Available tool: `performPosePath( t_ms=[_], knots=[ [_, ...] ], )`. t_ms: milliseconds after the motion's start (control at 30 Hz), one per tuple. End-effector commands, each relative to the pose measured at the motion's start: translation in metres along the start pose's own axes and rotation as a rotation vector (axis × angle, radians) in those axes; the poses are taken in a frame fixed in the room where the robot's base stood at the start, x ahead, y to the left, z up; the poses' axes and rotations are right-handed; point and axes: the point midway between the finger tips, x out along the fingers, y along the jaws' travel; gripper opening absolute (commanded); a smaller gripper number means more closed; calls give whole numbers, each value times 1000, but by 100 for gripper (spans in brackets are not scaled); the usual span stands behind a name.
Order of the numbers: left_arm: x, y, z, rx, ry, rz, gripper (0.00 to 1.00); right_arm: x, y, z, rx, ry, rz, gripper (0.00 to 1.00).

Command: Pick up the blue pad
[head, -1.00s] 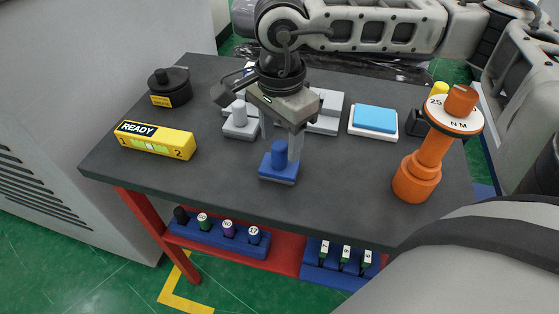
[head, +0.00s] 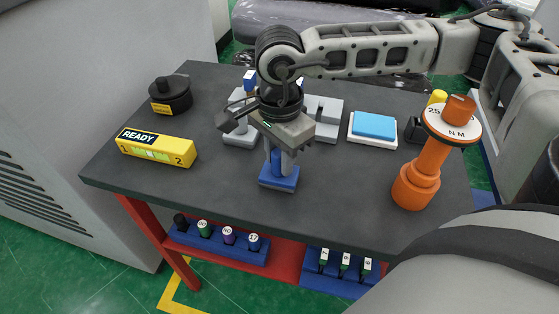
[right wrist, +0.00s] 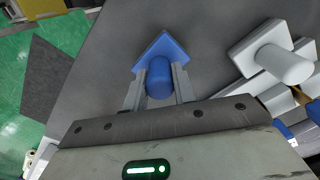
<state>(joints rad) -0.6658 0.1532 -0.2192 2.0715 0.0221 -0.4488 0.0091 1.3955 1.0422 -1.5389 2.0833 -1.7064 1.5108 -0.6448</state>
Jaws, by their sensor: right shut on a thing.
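The blue pad (head: 279,183) is a small square blue block with an upright round blue knob. It sits on the dark table near its front middle. My right gripper (head: 278,163) reaches down from above and is shut on the knob, one finger on each side. In the right wrist view, the pad (right wrist: 163,46) shows beyond the fingers, and the knob is between the fingertips (right wrist: 159,83). The gripper hides part of the knob in the head view. I cannot see the pad raised off the table. My left gripper is not in view.
A grey block with a knob (head: 240,136) and a grey slotted block (head: 325,118) stand behind the gripper. A light blue slab on a white base (head: 374,126) and an orange tool (head: 428,160) are right. A yellow READY box (head: 156,147) and black round container (head: 170,92) are left.

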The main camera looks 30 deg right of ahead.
Motion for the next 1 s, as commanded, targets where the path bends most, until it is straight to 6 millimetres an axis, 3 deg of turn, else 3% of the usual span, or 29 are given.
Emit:
performPosePath(
  t_ms=[167,300,567,800,1000],
  knots=[
    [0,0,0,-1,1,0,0,-13,-1,0,0,-1,-4,2],
    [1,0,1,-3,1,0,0,-35,2,0,-1,-1,-5,2],
    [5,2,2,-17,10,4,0,-91,51,-8,0,1,-9,2],
    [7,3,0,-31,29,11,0,-114,108,-16,2,2,-4,2],
    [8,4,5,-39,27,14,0,-125,132,-19,1,0,-3,2]
  ],
)
